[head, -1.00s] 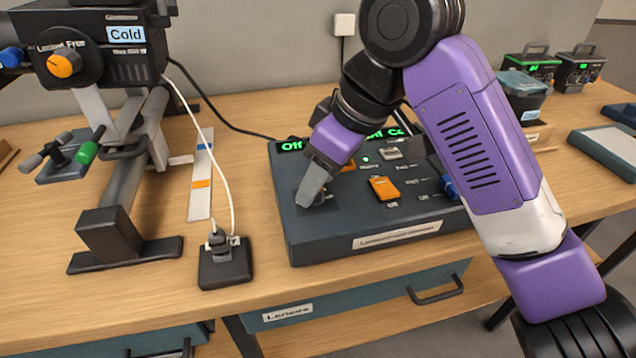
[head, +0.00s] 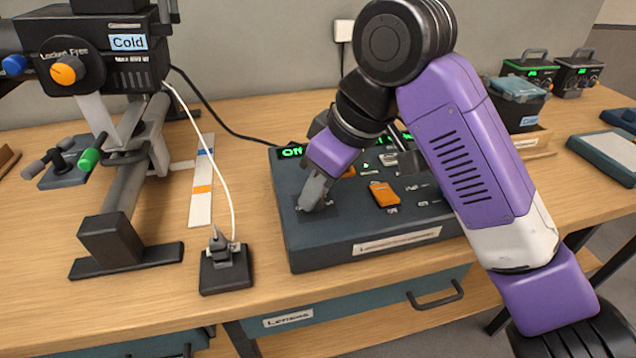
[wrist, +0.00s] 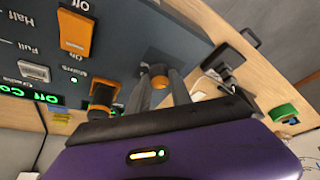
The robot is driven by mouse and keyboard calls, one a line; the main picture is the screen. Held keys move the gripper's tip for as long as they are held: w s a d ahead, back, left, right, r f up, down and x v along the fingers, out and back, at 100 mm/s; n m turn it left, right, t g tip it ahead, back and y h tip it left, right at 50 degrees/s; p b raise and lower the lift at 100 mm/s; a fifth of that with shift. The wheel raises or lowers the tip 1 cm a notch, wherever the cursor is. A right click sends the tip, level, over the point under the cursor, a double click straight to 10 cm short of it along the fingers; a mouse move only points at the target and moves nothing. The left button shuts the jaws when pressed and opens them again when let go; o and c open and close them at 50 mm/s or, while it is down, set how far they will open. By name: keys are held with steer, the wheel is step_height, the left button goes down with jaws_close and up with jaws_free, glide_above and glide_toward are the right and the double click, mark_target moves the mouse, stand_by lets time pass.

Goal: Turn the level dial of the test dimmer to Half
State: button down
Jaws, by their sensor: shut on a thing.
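A dark control console (head: 345,255) stands on the bench with its top sloping toward me. My gripper (head: 308,207) reaches down to the console's left part. In the wrist view my gripper (wrist: 160,84) is shut on a small orange knob (wrist: 158,70), which the fingers mostly hide. Another orange control (wrist: 104,94) and an orange switch (wrist: 76,33) lie beside it. The labels Off, Half and Full show upside down there. I cannot tell which control is the level dial.
A lamp stand (head: 120,205) with an orange knob (head: 67,70) is at the left. A black socket block (head: 226,270) with a white cable sits left of the console. Boxes with green displays (head: 530,70) stand at the back right. My arm covers the console's right side.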

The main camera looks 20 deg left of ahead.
steer(key=m+p, duration=0.1)
steer(key=p, duration=0.2)
steer(key=m+t+p, duration=0.1)
steer(key=m+p, duration=0.1)
steer(key=p, duration=0.1)
steer(key=shift+s+r+h, duration=0.2)
steer(key=shift+r+h, duration=0.1)
steer(key=shift+r, duration=0.1)
steer(key=m+t+h+p, duration=0.1)
steer(key=m+p, duration=0.2)
steer(key=p, duration=0.2)
steer(key=m+p, duration=0.3)
steer(key=p, duration=0.2)
steer(key=shift+s+a+m+t+h, duration=0.15)
steer(key=shift+a+m+t+h, duration=0.05)
steer(key=shift+m+t+h, duration=0.2)
steer(key=m+h+p, duration=0.1)
steer(key=m+p, duration=0.2)
steer(key=p, duration=0.2)
steer(key=shift+f+m+t, duration=0.1)
steer(key=shift+m+t, duration=0.2)
steer(key=m+p, duration=0.1)
steer(key=m+h+p, duration=0.1)
steer(key=m+p, duration=0.1)
steer(key=shift+a+f+m+h+p, duration=0.15)
steer(key=shift+f+m+h+p, duration=0.1)
steer(key=shift+m+h+p, duration=0.15)
steer(key=c, duration=1.2)
jaws_free()
steer(key=shift+o, duration=0.2)
